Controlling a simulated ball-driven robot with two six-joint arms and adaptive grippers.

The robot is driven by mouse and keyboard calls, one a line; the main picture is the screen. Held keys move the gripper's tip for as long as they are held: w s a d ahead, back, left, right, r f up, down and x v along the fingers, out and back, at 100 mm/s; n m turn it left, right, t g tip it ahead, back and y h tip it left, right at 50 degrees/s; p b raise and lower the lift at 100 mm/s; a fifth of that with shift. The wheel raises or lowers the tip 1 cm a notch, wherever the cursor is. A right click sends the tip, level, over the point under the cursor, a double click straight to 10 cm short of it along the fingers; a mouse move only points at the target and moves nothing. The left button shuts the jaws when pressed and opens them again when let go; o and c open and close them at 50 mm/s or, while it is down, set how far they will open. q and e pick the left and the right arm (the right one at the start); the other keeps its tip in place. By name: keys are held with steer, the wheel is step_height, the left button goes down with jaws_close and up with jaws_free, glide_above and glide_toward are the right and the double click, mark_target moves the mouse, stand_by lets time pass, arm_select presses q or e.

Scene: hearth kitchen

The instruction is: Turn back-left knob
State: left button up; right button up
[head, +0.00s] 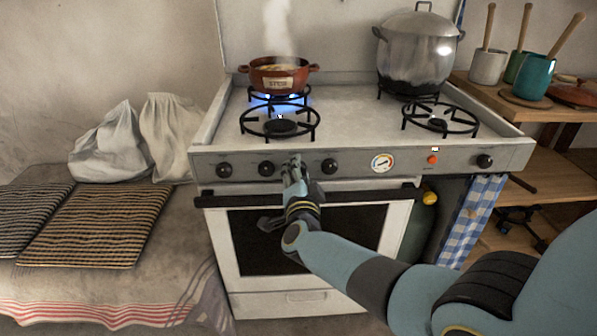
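The white stove has a grey front panel with black knobs: a far-left knob (224,170), a second knob (266,168), a third knob (329,166) and a far-right knob (484,161). No label shows which one is the back-left knob. The back-left burner (277,98) has a blue flame under a red-brown pot (277,78), which steams. My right gripper (293,163) is at the panel between the second and third knobs, fingers pointing up. Its fingers look close together, but whether they are shut or hold anything is unclear. My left gripper is out of view.
A large steel pot (417,50) stands on the back-right burner. The front-left burner (281,127) and front-right burner (438,123) are bare. The oven door handle (375,196) runs just below the panel. A shelf with cups (534,78) is at right.

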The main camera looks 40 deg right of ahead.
steer(key=shift+f, duration=0.15)
steer(key=o, duration=1.1)
steer(key=shift+o, duration=0.2)
steer(key=v, duration=1.2)
steer(key=shift+s, duration=0.1)
